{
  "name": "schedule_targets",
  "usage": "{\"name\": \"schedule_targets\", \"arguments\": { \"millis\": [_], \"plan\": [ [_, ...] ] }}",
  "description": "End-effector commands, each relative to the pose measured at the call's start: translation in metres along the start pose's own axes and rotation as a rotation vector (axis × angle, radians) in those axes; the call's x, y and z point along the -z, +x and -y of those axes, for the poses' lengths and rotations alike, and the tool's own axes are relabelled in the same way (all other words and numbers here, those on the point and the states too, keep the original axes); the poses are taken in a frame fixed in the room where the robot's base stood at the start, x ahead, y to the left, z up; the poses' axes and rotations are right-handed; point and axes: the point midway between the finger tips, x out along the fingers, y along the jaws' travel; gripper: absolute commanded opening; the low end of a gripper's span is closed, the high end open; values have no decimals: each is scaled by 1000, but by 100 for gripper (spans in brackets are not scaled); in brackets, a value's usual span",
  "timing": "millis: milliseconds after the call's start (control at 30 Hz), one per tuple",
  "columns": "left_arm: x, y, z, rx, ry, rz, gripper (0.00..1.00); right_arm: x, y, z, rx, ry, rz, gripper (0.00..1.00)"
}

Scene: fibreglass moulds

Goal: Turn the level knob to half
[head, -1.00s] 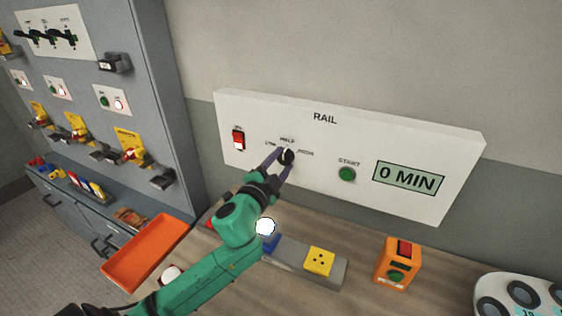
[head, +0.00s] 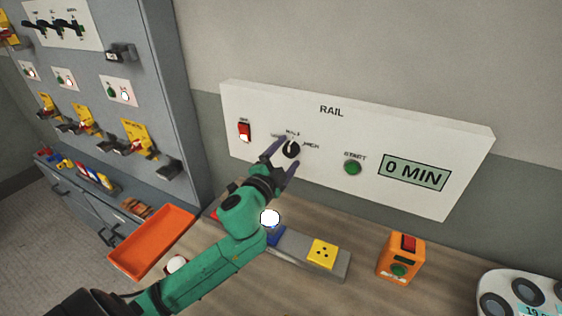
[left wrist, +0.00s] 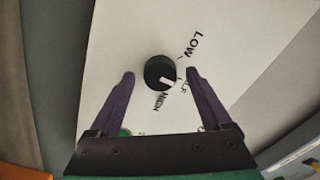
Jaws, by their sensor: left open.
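The level knob (head: 291,150) is round and black, on the white RAIL panel (head: 330,130). In the left wrist view the knob (left wrist: 156,70) has a white mark at its lower right, facing the area between the partly hidden half label (left wrist: 183,85) and HIGH (left wrist: 162,102). I cannot tell exactly which it lines up with. LOW (left wrist: 196,43) is at the upper right. My left gripper (head: 281,157) is open in front of the knob. In the left wrist view its fingers (left wrist: 160,74) show on either side with gaps, holding nothing. My right gripper is not in view.
The panel also has a red switch (head: 244,131), a green START button (head: 352,168) and a "0 MIN" display (head: 414,173). An orange tray (head: 152,240), a grey block with a yellow socket (head: 322,253) and an orange button box (head: 400,257) are on the bench below.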

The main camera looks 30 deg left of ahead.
Motion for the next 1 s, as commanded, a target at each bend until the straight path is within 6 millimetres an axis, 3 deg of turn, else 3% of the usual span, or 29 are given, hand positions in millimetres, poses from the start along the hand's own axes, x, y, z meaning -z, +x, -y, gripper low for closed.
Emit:
{"name": "schedule_targets", "arguments": {
  "millis": [167,400,500,633,800,1000],
  "plan": [
    [-2,-23,-4,-3,-1,1,82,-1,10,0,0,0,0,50],
    [-4,-85,-7,-5,-2,2,82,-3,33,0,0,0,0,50],
    [1,-104,4,-4,-7,8,82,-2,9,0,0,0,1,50],
    [0,-126,6,4,-9,8,82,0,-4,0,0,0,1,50],
    [0,-141,3,2,-2,3,82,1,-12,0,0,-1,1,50],
    [0,-144,0,0,2,0,82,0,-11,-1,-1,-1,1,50]
  ]
}}
